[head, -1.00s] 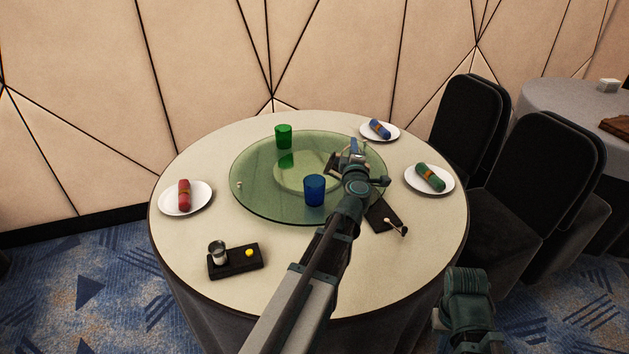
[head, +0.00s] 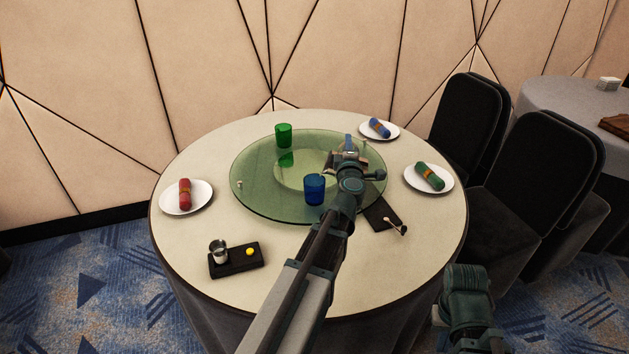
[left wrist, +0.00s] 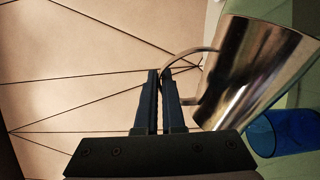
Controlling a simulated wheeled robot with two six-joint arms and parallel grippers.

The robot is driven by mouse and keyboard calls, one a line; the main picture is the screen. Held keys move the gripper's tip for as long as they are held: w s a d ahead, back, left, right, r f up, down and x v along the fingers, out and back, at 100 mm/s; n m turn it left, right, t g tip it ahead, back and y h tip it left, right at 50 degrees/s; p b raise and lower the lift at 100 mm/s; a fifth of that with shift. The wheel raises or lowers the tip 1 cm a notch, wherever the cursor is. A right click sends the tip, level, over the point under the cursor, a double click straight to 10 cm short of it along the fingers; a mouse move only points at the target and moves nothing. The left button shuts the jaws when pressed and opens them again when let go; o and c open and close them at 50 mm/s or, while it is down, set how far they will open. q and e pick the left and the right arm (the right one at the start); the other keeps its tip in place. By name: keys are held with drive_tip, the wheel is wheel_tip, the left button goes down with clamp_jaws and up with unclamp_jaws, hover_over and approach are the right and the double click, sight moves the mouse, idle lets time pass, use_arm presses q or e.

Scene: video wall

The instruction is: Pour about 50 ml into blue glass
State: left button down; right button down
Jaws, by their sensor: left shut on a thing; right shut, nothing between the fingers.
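The blue glass (head: 314,189) stands upright on the near part of the green glass turntable (head: 250,196). It also shows at the lower right of the left wrist view (left wrist: 285,132). My left gripper (head: 348,145) is above the turntable, behind and to the right of the blue glass. In the left wrist view its fingers (left wrist: 165,100) are shut on the handle of a shiny metal jug (left wrist: 255,75). The jug looks tilted in that view, with the blue glass close beyond it. I cannot see its contents or any stream. My right gripper is out of view.
A green glass (head: 284,135) stands at the turntable's far left. Plates with rolled napkins (head: 185,195) lie around the table edge. A dark tray (head: 237,262) with a small metal cup and yellow ball is at the front left. Black chairs (head: 545,180) stand to the right.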

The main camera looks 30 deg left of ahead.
sight(360, 159)
use_arm(q)
drive_tip(key=shift+s+a+r+n, duration=0.3)
drive_tip(key=shift+a+n, duration=0.1)
drive_tip(key=shift+a, duration=0.15)
idle(1.5)
drive_tip(key=w+d+f+m+b, duration=0.2)
drive_tip(key=d+f+m, duration=0.1)
drive_tip(key=shift+d+m, duration=0.15)
drive_tip(key=shift+m, duration=0.15)
drive_tip(key=shift+s+r, duration=0.1)
drive_tip(key=shift+d+m, duration=0.15)
drive_tip(key=shift+m, duration=0.15)
drive_tip(key=shift+w+d+m, duration=0.3)
drive_tip(key=shift+d+m, duration=0.15)
drive_tip(key=shift+m, duration=0.25)
idle(1.0)
